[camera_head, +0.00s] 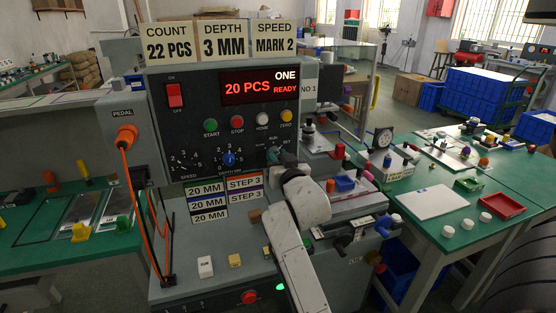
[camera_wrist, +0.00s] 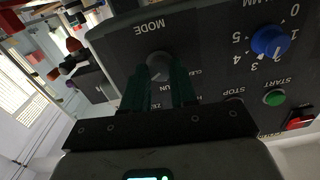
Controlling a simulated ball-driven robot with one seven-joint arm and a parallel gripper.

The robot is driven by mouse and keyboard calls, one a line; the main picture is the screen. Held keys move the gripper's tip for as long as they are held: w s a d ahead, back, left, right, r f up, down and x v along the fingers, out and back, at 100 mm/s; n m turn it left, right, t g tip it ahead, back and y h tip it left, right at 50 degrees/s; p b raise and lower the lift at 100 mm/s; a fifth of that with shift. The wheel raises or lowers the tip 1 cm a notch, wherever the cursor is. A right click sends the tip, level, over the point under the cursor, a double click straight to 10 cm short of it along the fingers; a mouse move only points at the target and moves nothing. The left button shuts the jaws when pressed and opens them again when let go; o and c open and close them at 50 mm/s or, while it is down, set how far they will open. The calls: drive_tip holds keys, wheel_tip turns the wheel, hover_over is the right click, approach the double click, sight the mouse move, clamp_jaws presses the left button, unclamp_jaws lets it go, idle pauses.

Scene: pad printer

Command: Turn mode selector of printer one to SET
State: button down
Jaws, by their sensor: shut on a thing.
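Printer one's control panel (camera_head: 215,125) carries a red display reading "ONE", "20 PCS" and "READY". The mode selector (camera_wrist: 159,64) is a grey round knob under the word MODE, seen upside down in the wrist view. My gripper (camera_wrist: 159,76) has its two dark green fingers on either side of this knob and is shut on it. RUN shows between the fingers, and other position labels are partly covered. In the head view my wrist hides most of the knob at the panel's lower right. I cannot clearly tell which position its pointer marks.
The blue depth knob (camera_head: 229,159) and the start (camera_head: 211,126), stop (camera_head: 237,122), home (camera_head: 262,119) and zero (camera_head: 286,117) buttons lie nearby on the panel. A red power switch (camera_head: 175,95) is upper left. An orange pedal cable (camera_head: 140,205) hangs at left.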

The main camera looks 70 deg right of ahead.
drive_tip(key=shift+f, duration=0.15)
drive_tip(key=c, duration=0.9)
unclamp_jaws()
drive_tip(key=shift+b+v, duration=0.9)
drive_tip(key=shift+v, duration=4.5)
